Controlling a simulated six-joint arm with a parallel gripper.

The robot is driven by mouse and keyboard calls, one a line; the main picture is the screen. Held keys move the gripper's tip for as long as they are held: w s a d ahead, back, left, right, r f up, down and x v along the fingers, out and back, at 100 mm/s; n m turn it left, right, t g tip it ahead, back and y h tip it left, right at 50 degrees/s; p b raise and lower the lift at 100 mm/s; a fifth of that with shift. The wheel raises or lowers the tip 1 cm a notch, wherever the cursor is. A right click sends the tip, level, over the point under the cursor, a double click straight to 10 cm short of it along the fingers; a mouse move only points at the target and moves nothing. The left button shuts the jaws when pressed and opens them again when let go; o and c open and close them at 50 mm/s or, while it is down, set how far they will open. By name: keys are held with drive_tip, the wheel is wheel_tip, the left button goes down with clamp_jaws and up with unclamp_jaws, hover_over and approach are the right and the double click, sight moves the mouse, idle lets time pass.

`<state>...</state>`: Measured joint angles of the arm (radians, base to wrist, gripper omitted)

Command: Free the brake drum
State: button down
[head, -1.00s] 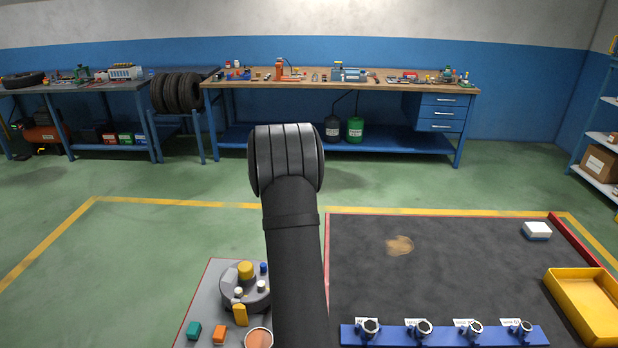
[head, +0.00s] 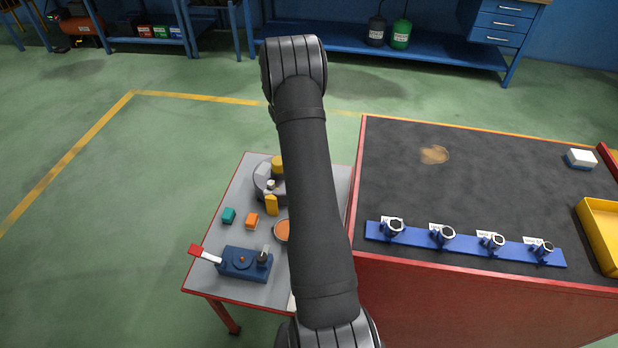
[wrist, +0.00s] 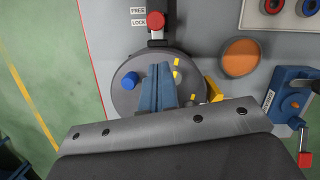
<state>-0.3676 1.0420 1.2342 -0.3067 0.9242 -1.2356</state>
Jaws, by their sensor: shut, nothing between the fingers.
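The grey round brake drum (head: 262,192) sits on the small grey table at lower left in the head view, partly hidden by my arm. In the wrist view the drum (wrist: 125,98) lies under my gripper, with a blue knob (wrist: 130,80) and small yellow parts on it. A lever with a red knob (wrist: 155,20) stands at the drum's far edge, beside labels reading FREE and LOCK; the knob looks nearer LOCK. My gripper (wrist: 160,68) has its blue fingers shut and empty over the drum; I cannot tell if they touch it. The head view hides my gripper.
An orange round dish (wrist: 240,57) and a blue vise-like fixture (wrist: 285,100) lie to the drum's right. A dark bench (head: 400,195) with a blue rack (head: 480,247) stands at right.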

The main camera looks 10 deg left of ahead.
drive_tip(key=x, duration=1)
drive_tip(key=shift+d, duration=1.55)
drive_tip(key=shift+r, duration=0.1)
drive_tip(key=v, duration=0.9)
drive_tip(key=shift+a+r, duration=0.2)
drive_tip(key=shift+r, duration=0.2)
